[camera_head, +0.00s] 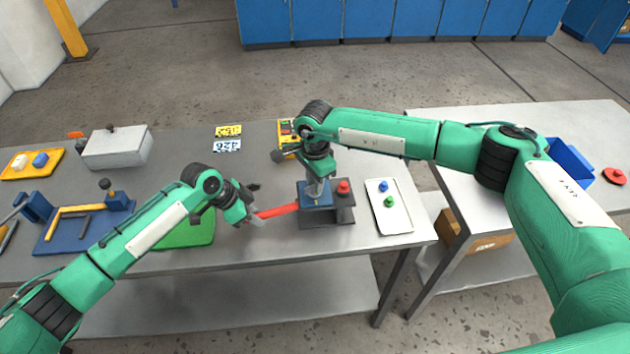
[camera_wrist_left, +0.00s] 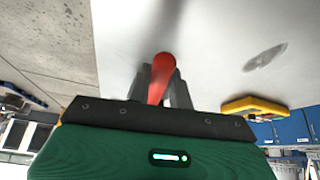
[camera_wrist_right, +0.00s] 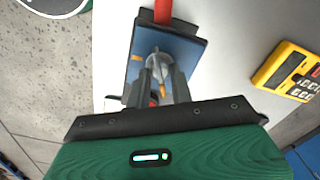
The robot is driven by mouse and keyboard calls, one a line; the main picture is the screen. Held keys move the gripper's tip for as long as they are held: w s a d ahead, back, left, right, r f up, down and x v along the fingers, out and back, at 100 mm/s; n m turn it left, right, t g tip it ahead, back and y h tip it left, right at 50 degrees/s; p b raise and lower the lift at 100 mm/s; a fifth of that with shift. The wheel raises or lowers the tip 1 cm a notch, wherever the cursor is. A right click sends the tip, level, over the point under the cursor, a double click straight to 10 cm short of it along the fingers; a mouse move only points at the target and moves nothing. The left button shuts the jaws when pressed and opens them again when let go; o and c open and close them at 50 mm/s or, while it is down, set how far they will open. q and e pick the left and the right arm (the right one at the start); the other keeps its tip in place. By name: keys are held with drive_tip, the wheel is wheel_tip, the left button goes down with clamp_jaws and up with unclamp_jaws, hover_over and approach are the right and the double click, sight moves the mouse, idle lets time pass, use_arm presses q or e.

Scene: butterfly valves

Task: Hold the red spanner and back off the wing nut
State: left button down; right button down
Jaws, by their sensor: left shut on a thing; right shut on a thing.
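The red spanner (camera_head: 277,211) runs from my left gripper (camera_head: 250,214) to the blue-topped block (camera_head: 309,199). In the left wrist view its red handle (camera_wrist_left: 165,66) sits between the shut fingers. My right gripper (camera_head: 318,186) points down over the block from above and is shut on the wing nut. In the right wrist view the grey metal nut (camera_wrist_right: 158,66) shows between the fingers, partly hidden by them. The far end of the spanner (camera_wrist_right: 163,10) reaches the edge of the blue plate (camera_wrist_right: 186,48); how it seats there is hidden.
A red knob (camera_head: 343,187) stands on the dark base right beside the block. A white tray (camera_head: 397,222) with blue and green knobs lies to the right. A yellow meter (camera_wrist_right: 286,72) lies behind the block. A green mat (camera_head: 190,234) and blue fixture (camera_head: 75,230) are left.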

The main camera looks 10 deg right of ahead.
use_arm(q)
drive_tip(key=shift+w+r, duration=0.1)
drive_tip(key=shift+r, duration=0.05)
use_arm(e)
drive_tip(key=n, duration=0.6)
drive_tip(key=shift+s+f, duration=0.1)
drive_tip(key=shift+f, duration=0.25)
drive_tip(key=shift+n, duration=0.4)
idle(0.8)
drive_tip(key=c, duration=1.2)
unclamp_jaws()
drive_tip(key=shift+c, duration=0.2)
use_arm(q)
drive_tip(key=shift+w, duration=0.1)
use_arm(e)
drive_tip(key=shift+r, duration=0.1)
drive_tip(key=shift+w+r, duration=0.2)
drive_tip(key=shift+r, duration=0.4)
wheel_tip(320, 180, up, 11)
drive_tip(key=shift+f, duration=0.1)
